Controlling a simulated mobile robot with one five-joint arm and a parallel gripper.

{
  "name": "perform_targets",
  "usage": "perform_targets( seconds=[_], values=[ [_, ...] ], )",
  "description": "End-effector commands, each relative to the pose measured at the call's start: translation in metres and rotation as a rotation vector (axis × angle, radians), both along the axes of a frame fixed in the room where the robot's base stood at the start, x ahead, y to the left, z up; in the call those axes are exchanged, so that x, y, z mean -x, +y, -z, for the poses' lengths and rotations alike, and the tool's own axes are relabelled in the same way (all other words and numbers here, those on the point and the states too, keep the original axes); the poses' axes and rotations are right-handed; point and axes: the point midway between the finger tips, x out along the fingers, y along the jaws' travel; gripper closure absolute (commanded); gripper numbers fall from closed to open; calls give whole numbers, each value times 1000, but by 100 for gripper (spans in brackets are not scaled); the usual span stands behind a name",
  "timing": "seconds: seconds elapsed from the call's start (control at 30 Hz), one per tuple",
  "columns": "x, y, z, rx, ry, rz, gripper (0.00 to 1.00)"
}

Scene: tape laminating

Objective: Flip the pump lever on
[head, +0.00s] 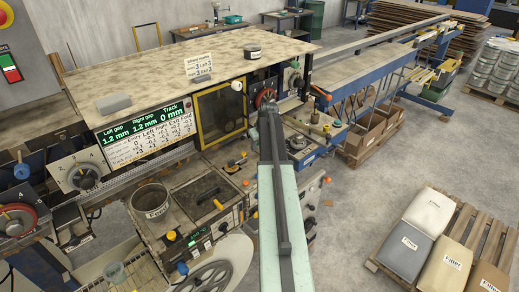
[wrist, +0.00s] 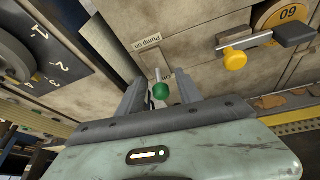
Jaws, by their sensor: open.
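The pump lever, a short metal stem with a green ball knob (wrist: 161,91), shows in the wrist view against a worn beige panel. An upside-down "Pump on" label (wrist: 147,43) is above it in the picture, and another small label is partly hidden by the stem. My gripper (wrist: 159,82) is open, with one dark finger on each side of the lever. The knob appears between the fingers; I cannot tell whether either finger touches it. In the head view my arm reaches toward the machine and hides the lever.
A numbered dial (wrist: 30,60) is at left. In the head view, a pallet of filler bags (head: 408,250) stands at right on open floor.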

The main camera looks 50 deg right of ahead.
Motion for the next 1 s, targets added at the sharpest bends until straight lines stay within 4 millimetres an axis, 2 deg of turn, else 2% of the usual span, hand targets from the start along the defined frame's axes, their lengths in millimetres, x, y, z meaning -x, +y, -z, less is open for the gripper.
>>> perform_targets(
  seconds=[0.1,0.23,0.27,0.63,1.0],
  values=[
    [1,0,-1,0,0,0,61],
    [1,0,-1,0,0,1,97],
    [1,-1,-1,0,0,1,100],
    [6,0,2,4,-51,3,100],
    [19,1,9,20,-308,5,100]
  ],
)
